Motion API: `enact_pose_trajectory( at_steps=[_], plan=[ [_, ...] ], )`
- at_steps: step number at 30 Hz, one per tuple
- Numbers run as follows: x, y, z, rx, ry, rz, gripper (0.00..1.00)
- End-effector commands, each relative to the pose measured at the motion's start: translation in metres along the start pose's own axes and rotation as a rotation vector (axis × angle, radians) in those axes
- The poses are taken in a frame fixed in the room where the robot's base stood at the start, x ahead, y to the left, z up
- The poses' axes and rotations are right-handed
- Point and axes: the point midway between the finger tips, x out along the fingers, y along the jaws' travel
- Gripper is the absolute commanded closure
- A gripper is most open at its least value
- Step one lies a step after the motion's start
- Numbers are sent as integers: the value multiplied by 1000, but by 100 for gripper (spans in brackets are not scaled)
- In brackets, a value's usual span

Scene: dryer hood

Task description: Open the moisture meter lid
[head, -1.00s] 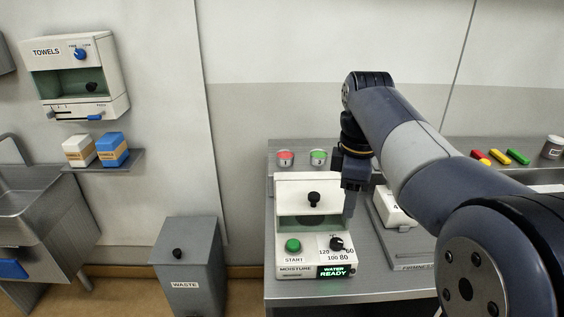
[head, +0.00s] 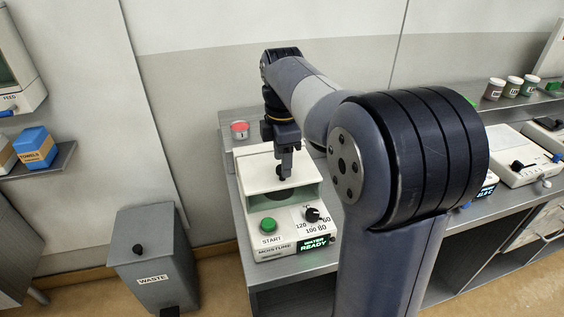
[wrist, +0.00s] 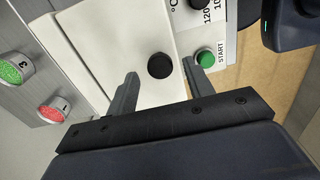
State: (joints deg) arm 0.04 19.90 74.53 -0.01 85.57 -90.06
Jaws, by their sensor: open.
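The moisture meter (head: 286,246) is a white box on the bench, with a green START button, a black dial and a display reading WATER READY. Its white lid (head: 250,172) looks closed and carries a black knob, which shows clearly in the wrist view (wrist: 160,66). My gripper (head: 284,172) points down over the lid at the knob and covers part of it in the head view. In the wrist view my gripper (wrist: 159,84) is open, with one finger on each side of the knob. I cannot tell whether the fingers touch it.
A red cup marked 1 (head: 239,130) stands behind the meter; a green cup marked 3 (wrist: 14,69) is beside it in the wrist view. A grey waste bin (head: 150,255) stands left of the bench. Other instruments (head: 522,155) sit at right.

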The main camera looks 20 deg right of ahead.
Motion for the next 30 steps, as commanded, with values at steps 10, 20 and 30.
enact_pose_trajectory(
  at_steps=[10,20,30],
  plan=[
    [14,0,0,0,0,0,51],
    [14,0,0,0,0,0,69],
    [14,0,0,0,0,0,96]
  ],
)
